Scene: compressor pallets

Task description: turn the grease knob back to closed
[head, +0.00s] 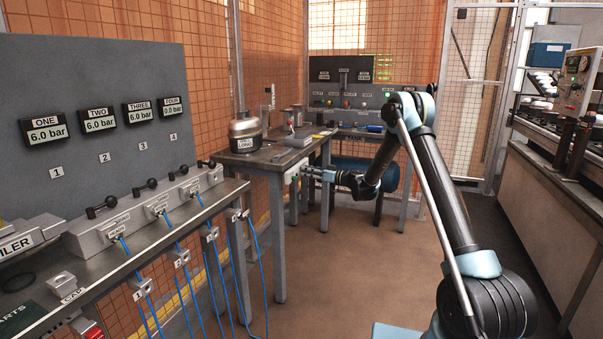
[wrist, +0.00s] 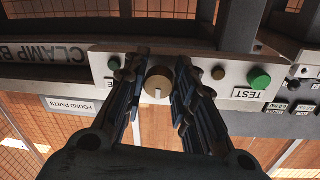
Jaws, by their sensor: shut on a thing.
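The knob (wrist: 157,86) is round and brownish, with a pale pointer line on its face, and sits on a light panel (wrist: 210,72) in the wrist view. The line points toward the bottom of that picture. No grease label is readable by it. My gripper (wrist: 160,66) is shut on the knob, with one dark finger on either side. In the head view my gripper (head: 304,173) is at the end of the bench, where the knob is hidden.
A grease can (head: 245,135) stands on the bench (head: 262,160). The floor (head: 345,260) below is clear.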

